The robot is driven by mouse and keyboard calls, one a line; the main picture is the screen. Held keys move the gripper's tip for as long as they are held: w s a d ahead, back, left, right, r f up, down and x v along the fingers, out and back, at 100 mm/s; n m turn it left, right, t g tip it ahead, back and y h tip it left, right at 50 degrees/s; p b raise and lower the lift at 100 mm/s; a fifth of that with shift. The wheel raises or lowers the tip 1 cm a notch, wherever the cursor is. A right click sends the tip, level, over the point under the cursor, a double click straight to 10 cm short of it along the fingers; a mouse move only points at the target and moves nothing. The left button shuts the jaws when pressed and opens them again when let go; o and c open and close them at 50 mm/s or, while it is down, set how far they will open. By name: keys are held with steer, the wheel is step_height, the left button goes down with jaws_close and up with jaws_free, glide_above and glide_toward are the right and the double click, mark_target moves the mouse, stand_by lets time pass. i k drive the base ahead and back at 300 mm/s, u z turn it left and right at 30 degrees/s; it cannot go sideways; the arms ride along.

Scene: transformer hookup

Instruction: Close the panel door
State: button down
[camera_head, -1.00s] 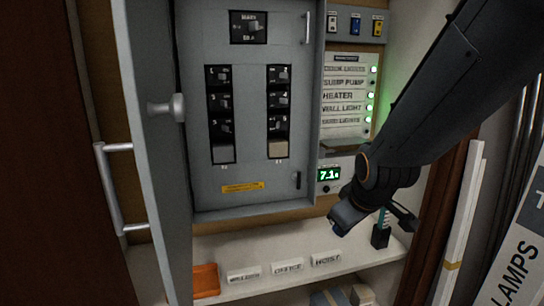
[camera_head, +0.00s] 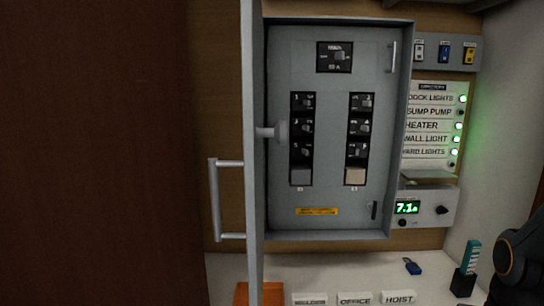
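The grey panel door (camera_head: 253,90) stands open on the left side of the breaker panel (camera_head: 330,225), seen nearly edge-on. A bar handle (camera_head: 215,200) sticks out on its left face, and a round knob (camera_head: 281,132) sticks out on its right face. The panel's inside shows two columns of breakers, a main switch at the top and a yellow label. Only a dark part of my arm shows at the lower right edge, well away from the door. My gripper's fingers are not visible.
A shelf (camera_head: 340,270) below the panel holds an orange tray (camera_head: 259,293), label blocks (camera_head: 354,299), a blue padlock (camera_head: 412,267) and a black holder with a teal piece (camera_head: 466,272). A meter (camera_head: 430,208) and indicator board (camera_head: 432,120) stand right of the panel. A dark brown surface fills the left.

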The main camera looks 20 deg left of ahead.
mark_target(250, 12)
steer(key=z, duration=0.5)
steer(key=k, duration=1.3)
steer(key=u, duration=1.05)
steer(key=k, duration=0.9)
steer(key=z, duration=1.1)
steer(key=i, duration=1.2)
steer(key=u, duration=1.85)
